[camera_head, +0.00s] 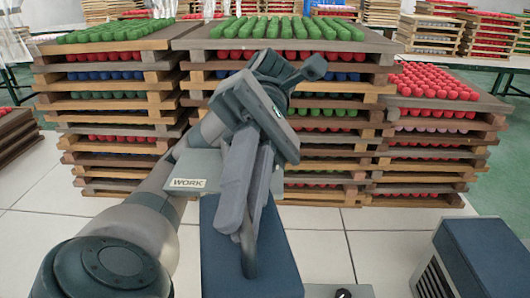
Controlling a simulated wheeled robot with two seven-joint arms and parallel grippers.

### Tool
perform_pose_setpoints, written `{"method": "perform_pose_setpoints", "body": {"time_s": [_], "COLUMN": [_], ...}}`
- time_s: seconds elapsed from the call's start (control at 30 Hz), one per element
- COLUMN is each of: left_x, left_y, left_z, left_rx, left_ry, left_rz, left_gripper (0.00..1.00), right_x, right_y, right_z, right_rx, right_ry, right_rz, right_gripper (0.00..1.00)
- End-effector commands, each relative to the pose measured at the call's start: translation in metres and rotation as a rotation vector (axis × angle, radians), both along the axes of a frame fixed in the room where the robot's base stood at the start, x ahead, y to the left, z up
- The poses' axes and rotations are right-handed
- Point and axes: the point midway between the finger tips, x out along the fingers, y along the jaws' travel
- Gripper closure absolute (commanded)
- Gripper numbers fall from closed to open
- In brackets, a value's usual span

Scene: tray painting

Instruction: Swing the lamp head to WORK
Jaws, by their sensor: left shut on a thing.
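My left gripper (246,222) points down in the middle of the view, fingers shut on a dark grey bar (249,263). The bar's lower end shows below the fingertips, in front of a dark blue upright face (222,262). The bar may belong to the lamp; its upper part is hidden by my fingers. A white WORK label (188,183) sits on a grey plate just left of the fingers. I cannot make out the lamp head clearly, as my wrist and fingers cover much of this area. My right gripper is not in view.
Stacked wooden trays (110,105) of green, red and blue pieces stand behind my left arm, with another red-topped stack (440,120) at right. A dark blue vented box (490,255) stands at lower right.

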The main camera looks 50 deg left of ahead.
Motion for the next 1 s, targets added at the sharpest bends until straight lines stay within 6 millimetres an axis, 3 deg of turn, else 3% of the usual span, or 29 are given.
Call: {"method": "perform_pose_setpoints", "body": {"time_s": [0.3, 0.33, 0.4, 0.77, 1.0], "left_x": [0.000, 0.000, 0.000, 0.001, 0.013], "left_y": [0.000, 0.000, 0.000, 0.001, 0.011], "left_z": [0.000, 0.000, 0.000, 0.000, 0.003], "left_rx": [0.000, 0.000, 0.000, -0.001, -0.002], "left_ry": [-0.001, -0.001, -0.001, 0.000, 0.001], "left_rz": [-0.001, -0.001, -0.001, -0.001, 0.001], "left_gripper": [1.00, 0.85, 0.71, 0.71, 0.71], "right_x": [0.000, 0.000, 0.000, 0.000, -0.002], "right_y": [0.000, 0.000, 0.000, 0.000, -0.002], "right_z": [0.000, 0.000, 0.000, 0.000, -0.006], "right_rx": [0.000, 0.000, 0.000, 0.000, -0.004], "right_ry": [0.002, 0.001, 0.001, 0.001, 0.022], "right_rz": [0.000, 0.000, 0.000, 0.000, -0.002], "right_gripper": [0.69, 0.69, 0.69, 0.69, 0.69]}}
